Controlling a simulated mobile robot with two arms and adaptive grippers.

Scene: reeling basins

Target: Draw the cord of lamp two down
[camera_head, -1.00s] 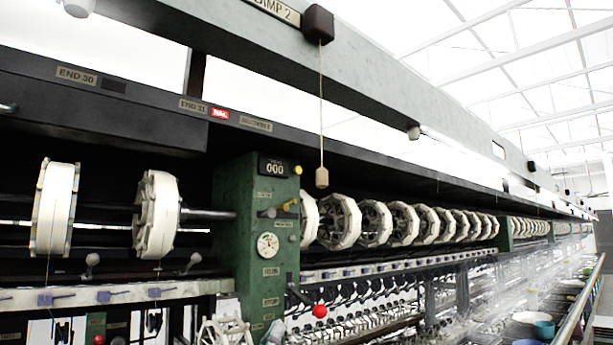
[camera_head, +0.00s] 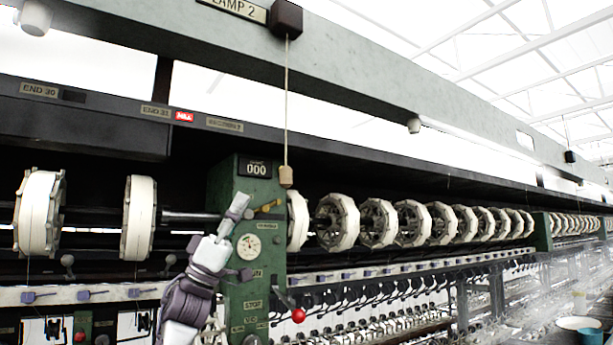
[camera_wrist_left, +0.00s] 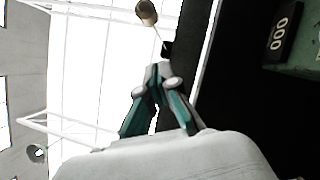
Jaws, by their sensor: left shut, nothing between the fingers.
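The "LAMP 2" plate (camera_head: 236,8) sits on the grey overhead beam beside a dark brown box (camera_head: 286,18). A thin pale cord (camera_head: 286,100) hangs straight down from the box and ends in a small wooden pull (camera_head: 286,176). My left gripper (camera_head: 241,203) points up in front of the green post, below and left of the pull, not touching it. In the left wrist view the fingers (camera_wrist_left: 160,68) are shut and empty, and the wooden pull (camera_wrist_left: 147,12) shows past their tips. My right gripper is not in view.
The green post (camera_head: 255,300) with its "000" counter stands right behind my left gripper. White reels (camera_head: 337,222) line the machine on both sides of the post. A red-knobbed lever (camera_head: 298,315) sticks out at the post's lower right.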

